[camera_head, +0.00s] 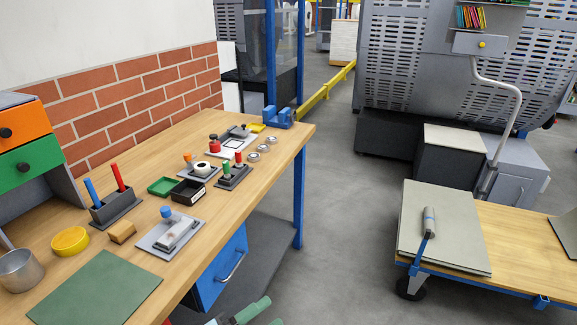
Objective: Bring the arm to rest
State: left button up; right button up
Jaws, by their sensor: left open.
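My left gripper (270,312) shows at the bottom edge of the head view, just right of the workbench (225,175) and over the floor. Its two green-tipped fingers are apart, with nothing visible between them. Most of the arm behind it is cut off by the frame edge. My right gripper does not show.
The bench holds a green mat (95,288), a metal cup (20,270), a yellow dish (69,241) and several tool holders. A blue drawer unit (222,268) stands under it. A wooden cart (520,245) stands at right. Grey floor (335,200) between them is clear.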

pick_arm(q)
jog(key=s+a+f+n+g+y, duration=0.1)
jog(key=s+a+f+n+y, duration=0.6)
jog(key=s+f+n, duration=0.3)
jog(key=s+a+f+n+g+y, duration=0.2)
jog(key=s+a+f+n+y, duration=0.5)
jog(key=s+f+n, duration=0.3)
jog(key=s+a+n, duration=0.1)
jog(key=s+n, duration=0.1)
jog(key=s, duration=0.1)
jog(key=shift+s+a+f, duration=0.2)
jog(key=shift+s+f, duration=0.1)
